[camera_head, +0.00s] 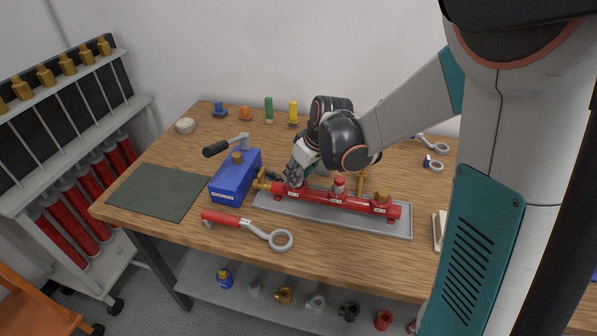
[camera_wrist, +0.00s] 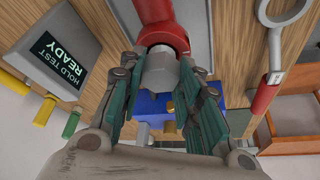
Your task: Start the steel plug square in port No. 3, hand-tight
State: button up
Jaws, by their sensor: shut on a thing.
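The red manifold (camera_head: 318,198) lies on a grey tray on the wooden table. My gripper (camera_head: 293,181) reaches down to its left-hand port in the head view. In the wrist view my gripper (camera_wrist: 160,72) is shut on the grey steel plug (camera_wrist: 157,73), which sits between the two green-padded fingers. The plug's end meets the mouth of the red port (camera_wrist: 163,36); how deep it sits and whether it is quite square I cannot tell. My gripper hides the plug in the head view. The port label is too small to read.
A blue pump box (camera_head: 235,177) is close on the left. A red-handled wrench (camera_head: 250,229) lies in front. A "HOLD TEST READY" display (camera_wrist: 55,50) shows in the wrist view.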

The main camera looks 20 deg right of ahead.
jog(key=shift+f+b, duration=0.3)
jog(key=shift+f, duration=0.1)
jog(key=shift+a+m+t+h, duration=0.1)
jog(key=shift+m+t+h, duration=0.35)
jog(key=shift+m, duration=1.15)
jog(key=shift+a+m+h, duration=0.1)
jog(key=shift+m+h, duration=0.25)
jog(key=shift+m, duration=0.35)
jog(key=shift+m+h, duration=0.4)
jog(key=shift+m, duration=0.6)
jog(key=shift+w+a+m+g+h+b, duration=0.15)
jog(key=shift+m+g+h+b, duration=0.25)
jog(key=shift+m, duration=1.2)
